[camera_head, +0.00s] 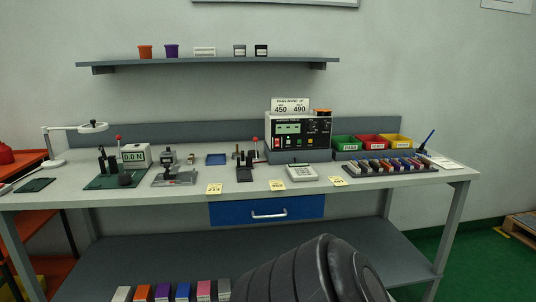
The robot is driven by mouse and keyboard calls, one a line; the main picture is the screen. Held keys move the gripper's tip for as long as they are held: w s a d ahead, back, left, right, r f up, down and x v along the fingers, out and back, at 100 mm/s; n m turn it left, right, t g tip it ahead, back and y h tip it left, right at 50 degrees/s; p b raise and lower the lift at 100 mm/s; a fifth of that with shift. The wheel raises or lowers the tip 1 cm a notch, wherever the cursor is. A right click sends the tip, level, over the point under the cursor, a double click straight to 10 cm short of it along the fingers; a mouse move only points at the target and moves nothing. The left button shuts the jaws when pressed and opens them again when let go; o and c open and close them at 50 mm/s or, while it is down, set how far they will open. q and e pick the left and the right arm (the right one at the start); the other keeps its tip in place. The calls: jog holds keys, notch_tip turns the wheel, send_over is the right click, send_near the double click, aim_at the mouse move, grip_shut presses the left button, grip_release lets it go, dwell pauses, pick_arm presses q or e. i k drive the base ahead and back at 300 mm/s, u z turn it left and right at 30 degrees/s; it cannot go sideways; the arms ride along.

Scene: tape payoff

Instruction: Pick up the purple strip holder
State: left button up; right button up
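Several small coloured strip holders stand in a row in a dark rack (352,173) on the right part of the table. Their tops show blue, red, orange and other colours, but they are too small to tell clearly which one is purple. A purple box (162,292) stands on the lower shelf between an orange box (141,293) and a blue box (183,292). A purple cup (171,50) stands on the wall shelf beside an orange cup (145,51). Neither of my grippers is in view.
A tester with a lit display (298,134) stands at the back of the table, left of green (346,142), red (369,140) and yellow (394,140) bins. A calculator-like device (302,172) lies near the front edge. A blue drawer (232,211) hangs below. My dark ribbed arm part covers some of the lower shelf.

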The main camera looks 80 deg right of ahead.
aim_at(396, 163)
jog(key=z, duration=3.45)
